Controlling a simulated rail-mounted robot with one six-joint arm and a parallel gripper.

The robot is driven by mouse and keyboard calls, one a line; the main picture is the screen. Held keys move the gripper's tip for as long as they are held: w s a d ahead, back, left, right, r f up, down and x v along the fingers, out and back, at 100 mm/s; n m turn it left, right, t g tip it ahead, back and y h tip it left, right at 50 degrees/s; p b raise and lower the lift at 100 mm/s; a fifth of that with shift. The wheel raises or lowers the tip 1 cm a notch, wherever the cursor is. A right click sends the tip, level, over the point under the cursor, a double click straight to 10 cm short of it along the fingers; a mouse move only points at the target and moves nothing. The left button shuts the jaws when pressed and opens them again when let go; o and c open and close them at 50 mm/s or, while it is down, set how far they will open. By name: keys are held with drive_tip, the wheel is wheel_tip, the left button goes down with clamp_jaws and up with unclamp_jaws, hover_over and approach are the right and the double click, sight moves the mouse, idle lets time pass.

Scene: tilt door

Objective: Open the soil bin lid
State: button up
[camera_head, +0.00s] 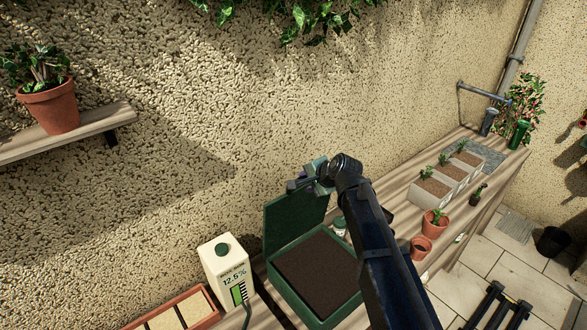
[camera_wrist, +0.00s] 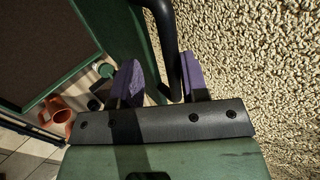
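The green soil bin (camera_head: 282,282) stands on the bench, and dark soil (camera_head: 318,272) shows inside it. Its green lid (camera_head: 290,222) stands raised, roughly upright, at the bin's back edge toward the wall. My gripper (camera_head: 308,181) is at the lid's top edge, partly hidden by my wrist. In the wrist view, my gripper's two purple fingers (camera_wrist: 160,72) are apart. A dark bar handle (camera_wrist: 166,35) passes between them, close to the right finger, with a gap on the left. The lid shows nearly edge-on (camera_wrist: 147,45), and the soil (camera_wrist: 50,40) lies to the left.
A seed tray (camera_head: 180,312) lies farther left. Terracotta pots (camera_head: 420,246) and grey planters (camera_head: 432,187) stand to the right. The rough wall (camera_head: 200,130) is close behind the lid.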

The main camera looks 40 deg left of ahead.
drive_tip(key=d, duration=0.2)
drive_tip(key=shift+s+d, duration=0.2)
drive_tip(key=shift+d, duration=0.15)
